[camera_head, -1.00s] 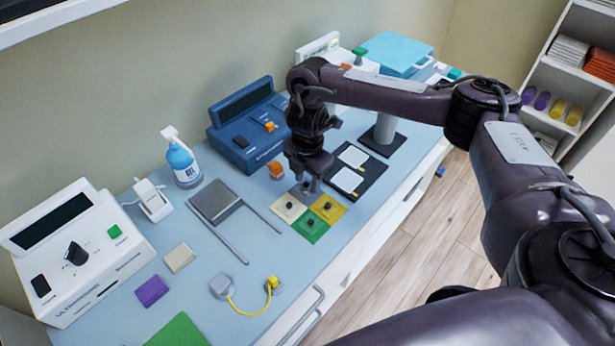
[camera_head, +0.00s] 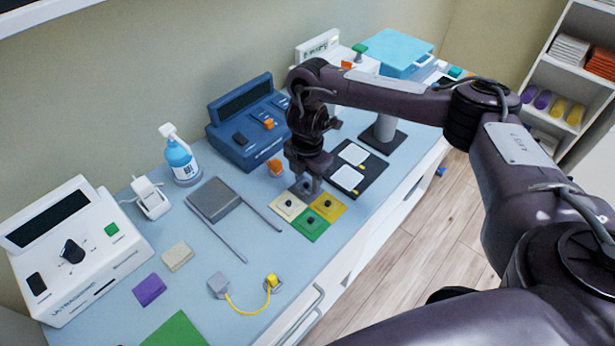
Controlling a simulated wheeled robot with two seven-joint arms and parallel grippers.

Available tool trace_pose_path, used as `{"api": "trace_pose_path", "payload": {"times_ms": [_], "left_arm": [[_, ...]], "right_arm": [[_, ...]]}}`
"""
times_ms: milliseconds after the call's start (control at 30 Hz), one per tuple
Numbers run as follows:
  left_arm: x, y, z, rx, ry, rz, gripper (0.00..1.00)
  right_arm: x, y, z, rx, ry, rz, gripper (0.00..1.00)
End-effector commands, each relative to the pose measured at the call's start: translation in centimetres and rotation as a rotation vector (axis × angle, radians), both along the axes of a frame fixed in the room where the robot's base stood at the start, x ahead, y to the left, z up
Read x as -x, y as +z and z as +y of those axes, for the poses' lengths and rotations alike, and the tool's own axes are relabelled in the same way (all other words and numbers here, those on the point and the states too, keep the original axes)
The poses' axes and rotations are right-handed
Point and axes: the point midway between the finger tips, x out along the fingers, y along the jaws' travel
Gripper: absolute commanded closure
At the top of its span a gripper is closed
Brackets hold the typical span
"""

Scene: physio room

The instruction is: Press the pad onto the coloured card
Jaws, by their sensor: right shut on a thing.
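My right gripper (camera_head: 307,187) points down at the back corner of a cluster of small square pads. It is shut on the black knob of a grey pad (camera_head: 297,188), which is mostly hidden beneath the fingers. At the front left lie a purple card (camera_head: 149,290), a beige card (camera_head: 177,257) and a larger green card (camera_head: 176,330) cut by the picture's lower edge. My left gripper is not in view.
A grey plate with two rods (camera_head: 214,199), a gel bottle (camera_head: 180,160) and a blue device (camera_head: 246,130) stand left of the gripper. A white device (camera_head: 80,250) is far left. A yellow cable (camera_head: 249,307) lies in front. A black tray (camera_head: 372,175) is to the right.

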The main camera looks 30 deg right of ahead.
Motion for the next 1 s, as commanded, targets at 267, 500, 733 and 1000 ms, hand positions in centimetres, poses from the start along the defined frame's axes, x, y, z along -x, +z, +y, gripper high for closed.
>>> {"api": "trace_pose_path", "payload": {"times_ms": [267, 500, 733, 1000], "left_arm": [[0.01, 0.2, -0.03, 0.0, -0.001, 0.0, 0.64], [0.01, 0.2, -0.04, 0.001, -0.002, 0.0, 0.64], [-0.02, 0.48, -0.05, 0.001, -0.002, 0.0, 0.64], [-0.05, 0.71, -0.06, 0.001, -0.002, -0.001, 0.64]], "right_arm": [[-0.03, 0.01, -0.01, 0.0, 0.0, -0.001, 0.74], [-0.02, 0.0, 0.0, 0.0, 0.001, 0.0, 0.74], [0.01, 0.07, 0.0, -0.001, 0.0, 0.0, 0.74], [0.01, -0.01, -0.03, 0.0, 0.001, 0.0, 0.74]]}}
